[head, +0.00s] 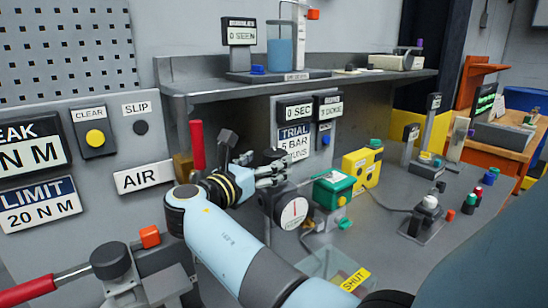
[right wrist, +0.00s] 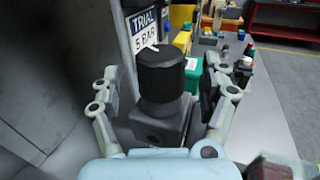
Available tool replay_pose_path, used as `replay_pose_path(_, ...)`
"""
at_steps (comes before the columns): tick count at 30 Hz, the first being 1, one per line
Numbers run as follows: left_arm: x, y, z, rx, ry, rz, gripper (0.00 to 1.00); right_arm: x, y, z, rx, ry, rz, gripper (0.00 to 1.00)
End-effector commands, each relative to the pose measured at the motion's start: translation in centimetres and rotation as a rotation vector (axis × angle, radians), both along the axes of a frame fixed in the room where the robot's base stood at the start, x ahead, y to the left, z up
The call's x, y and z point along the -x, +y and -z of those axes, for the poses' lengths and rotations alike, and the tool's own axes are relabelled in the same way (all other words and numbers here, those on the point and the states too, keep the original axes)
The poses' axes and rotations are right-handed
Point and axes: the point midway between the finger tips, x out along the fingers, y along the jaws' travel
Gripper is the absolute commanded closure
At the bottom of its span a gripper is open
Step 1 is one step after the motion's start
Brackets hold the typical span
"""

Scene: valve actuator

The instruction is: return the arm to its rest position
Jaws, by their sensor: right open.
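My right arm, pale blue, comes up from the bottom in the head view. Its gripper (head: 272,170) is at the middle of the bench, close to the front of the panel and just above a round dial gauge (head: 292,212). In the right wrist view the gripper (right wrist: 165,92) is open, with one finger on each side of a black knob (right wrist: 161,72) on a grey block (right wrist: 160,124). Gaps show between the fingers and the knob, and nothing is gripped. My left gripper is in neither view.
A red lever (head: 197,145) stands upright just left of the right gripper. A green box (head: 333,189) and a yellow box (head: 362,170) are to its right. A raised shelf (head: 200,89) runs behind. A clear box marked SHUT (head: 330,266) is low in front.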

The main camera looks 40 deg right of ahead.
Motion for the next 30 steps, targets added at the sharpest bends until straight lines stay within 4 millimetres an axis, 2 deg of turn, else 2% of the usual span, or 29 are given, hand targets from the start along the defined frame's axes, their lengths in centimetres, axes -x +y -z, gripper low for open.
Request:
replay_pose_path(3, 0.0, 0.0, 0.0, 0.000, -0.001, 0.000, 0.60, 0.4, 1.8, 0.0, -0.003, 0.000, -0.001, 0.21)
replay_pose_path(8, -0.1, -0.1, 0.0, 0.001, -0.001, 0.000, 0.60, 0.7, 2.8, 0.0, 0.000, -0.001, 0.000, 0.21)
replay_pose_path(30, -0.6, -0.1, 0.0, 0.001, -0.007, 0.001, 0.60, 0.7, 2.9, 0.0, 0.000, 0.000, 0.000, 0.21)
